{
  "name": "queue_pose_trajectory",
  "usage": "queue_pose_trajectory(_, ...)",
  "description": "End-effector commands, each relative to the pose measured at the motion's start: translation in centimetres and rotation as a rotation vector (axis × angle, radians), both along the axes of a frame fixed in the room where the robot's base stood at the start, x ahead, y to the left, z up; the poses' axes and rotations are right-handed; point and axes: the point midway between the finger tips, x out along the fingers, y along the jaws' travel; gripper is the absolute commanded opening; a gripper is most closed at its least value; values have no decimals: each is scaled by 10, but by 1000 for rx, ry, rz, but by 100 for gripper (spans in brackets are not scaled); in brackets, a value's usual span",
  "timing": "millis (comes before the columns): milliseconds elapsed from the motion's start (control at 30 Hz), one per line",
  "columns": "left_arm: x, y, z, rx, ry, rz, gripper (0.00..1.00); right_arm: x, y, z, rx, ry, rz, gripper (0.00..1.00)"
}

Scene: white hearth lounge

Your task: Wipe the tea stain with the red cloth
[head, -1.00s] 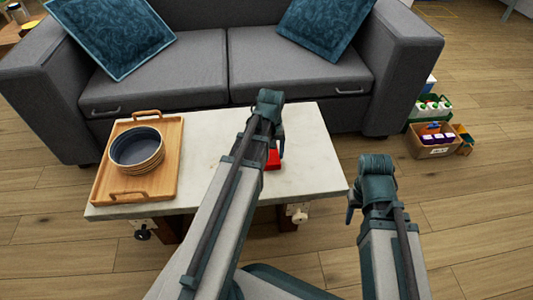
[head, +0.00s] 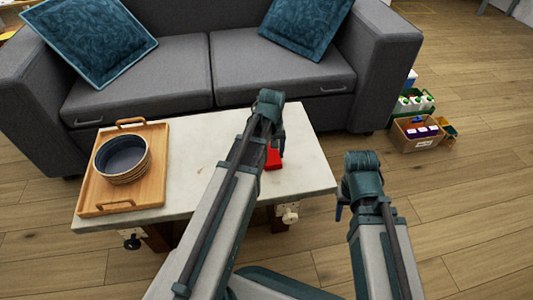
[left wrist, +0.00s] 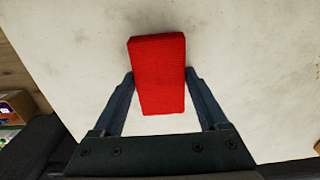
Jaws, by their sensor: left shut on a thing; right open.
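The red cloth (head: 273,159) is a small folded block on the right half of the pale stone-topped coffee table (head: 300,175). My left gripper (head: 281,143) is shut on it; in the left wrist view the cloth (left wrist: 158,80) sits between the two fingers (left wrist: 159,78). I cannot tell whether its underside touches the tabletop. A faint brownish mark, possibly the tea stain (head: 199,168), shows on the table left of my left arm. That arm hides part of the tabletop. My right gripper (head: 340,204) is open and empty, off the table's right front corner.
A wooden tray (head: 93,197) with a dark-lined bowl (head: 122,160) stands on the table's left side. A grey sofa (head: 180,75) with blue cushions is behind the table. Boxes of bottles and packets (head: 415,135) stand on the floor at right. The table's right end is clear.

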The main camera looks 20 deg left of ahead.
Motion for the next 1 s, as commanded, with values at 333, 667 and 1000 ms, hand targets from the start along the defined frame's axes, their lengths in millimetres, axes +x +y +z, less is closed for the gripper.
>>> queue_pose_trajectory(333,13,-20,1,-3,-2,-1,24,0,0,1,0,0,0,50)
queue_pose_trajectory(667,12,-19,5,-1,-1,0,24,0,0,5,0,-1,-5,50)
queue_pose_trajectory(1000,12,-18,37,0,0,1,24,0,0,37,-1,0,-2,50)
